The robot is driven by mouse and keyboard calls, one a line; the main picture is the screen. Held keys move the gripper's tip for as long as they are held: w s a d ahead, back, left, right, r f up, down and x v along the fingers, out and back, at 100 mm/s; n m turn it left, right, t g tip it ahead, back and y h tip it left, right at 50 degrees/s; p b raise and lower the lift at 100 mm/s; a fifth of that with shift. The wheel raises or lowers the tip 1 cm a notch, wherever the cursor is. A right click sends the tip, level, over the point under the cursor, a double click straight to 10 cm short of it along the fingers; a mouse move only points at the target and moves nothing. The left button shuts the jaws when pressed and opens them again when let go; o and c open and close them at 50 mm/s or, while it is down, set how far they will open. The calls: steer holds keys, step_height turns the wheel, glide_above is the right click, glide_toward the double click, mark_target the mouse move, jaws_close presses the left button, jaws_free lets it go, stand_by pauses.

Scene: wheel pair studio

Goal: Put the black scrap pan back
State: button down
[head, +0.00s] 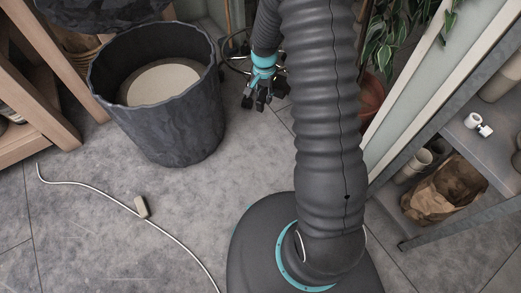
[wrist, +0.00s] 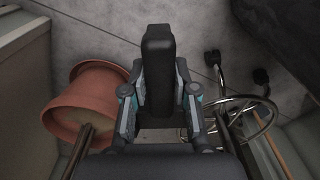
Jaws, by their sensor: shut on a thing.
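My gripper (wrist: 160,98) is shut on a narrow black piece (wrist: 158,60) with a rounded end, which I take to be part of the black scrap pan. It sits between the two fingers and points away from the wrist over the grey floor. The rest of it is hidden by my gripper and wrist. In the head view my gripper (head: 262,97) hangs low over the floor, just right of a large dark bucket. The held piece cannot be told apart from the dark fingers there.
The dark bucket (head: 185,135) holds a pale round mass (head: 160,84). A terracotta pot (wrist: 95,85) is left of my gripper; a metal ring (wrist: 262,115) is at its right. Shelves (head: 490,145) stand right, a wooden frame (head: 45,85) left.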

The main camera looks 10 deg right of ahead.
steer(key=s+d+f+m+b, duration=0.1)
steer(key=s+f+m+b, duration=0.2)
steer(key=f, duration=0.7)
steer(key=s+f+m+b, duration=0.25)
steer(key=s+f, duration=0.25)
steer(key=f, duration=0.5)
steer(key=shift+m, duration=0.25)
steer(key=w+a+f, duration=0.4)
steer(key=w+a, duration=0.1)
steer(key=w+a+f, duration=0.2)
steer(key=a+f, duration=0.1)
steer(key=shift+w+a+b, duration=0.15)
steer(key=shift+w+b, duration=0.15)
steer(key=shift+b, duration=0.05)
steer(key=shift+f+b, duration=0.3)
steer(key=shift+f, duration=1.65)
steer(key=shift+f, duration=0.15)
steer(key=c, duration=0.9)
jaws_free()
